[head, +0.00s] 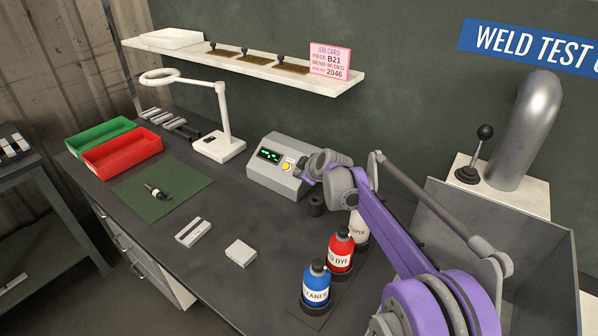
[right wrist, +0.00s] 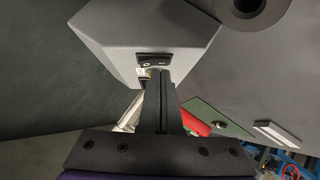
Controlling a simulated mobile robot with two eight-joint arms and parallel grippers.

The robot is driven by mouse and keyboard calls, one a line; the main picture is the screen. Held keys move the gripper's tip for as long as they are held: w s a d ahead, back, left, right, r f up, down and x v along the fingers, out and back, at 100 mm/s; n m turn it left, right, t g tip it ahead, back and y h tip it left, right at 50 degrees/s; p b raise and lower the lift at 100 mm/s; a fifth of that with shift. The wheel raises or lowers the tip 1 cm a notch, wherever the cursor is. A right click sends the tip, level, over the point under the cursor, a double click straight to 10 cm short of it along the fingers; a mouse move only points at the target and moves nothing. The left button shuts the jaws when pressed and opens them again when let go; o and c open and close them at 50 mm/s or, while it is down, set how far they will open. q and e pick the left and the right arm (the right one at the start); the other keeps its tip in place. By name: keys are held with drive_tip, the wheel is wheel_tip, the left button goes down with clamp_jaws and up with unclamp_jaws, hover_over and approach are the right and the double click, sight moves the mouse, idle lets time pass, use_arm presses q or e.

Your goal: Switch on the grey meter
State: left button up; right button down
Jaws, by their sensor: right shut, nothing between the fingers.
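The grey meter (head: 275,168) stands on the dark bench below the shelf. My right gripper (head: 306,173) is at the meter's right side. In the right wrist view its shut, empty fingers (right wrist: 157,74) point at the switch and overlap its lower edge. I cannot tell whether they touch it. My left gripper is not in view.
A white magnifier lamp (head: 219,148) stands left of the meter. Blue (head: 316,286) and red (head: 340,252) bottles, with a partly hidden white one, stand near my right arm. Red (head: 122,153) and green (head: 100,134) trays are at the left.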

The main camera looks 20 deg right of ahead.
drive_tip(key=shift+r, duration=0.4)
drive_tip(key=shift+s+a+r+p, duration=0.15)
drive_tip(key=shift+r+p, duration=0.1)
drive_tip(key=shift+p, duration=0.2)
drive_tip(key=a+p+v, duration=0.1)
drive_tip(key=a+v, duration=0.2)
drive_tip(key=v, duration=0.9)
drive_tip(key=shift+s+r+p, duration=0.25)
drive_tip(key=shift+p, duration=0.1)
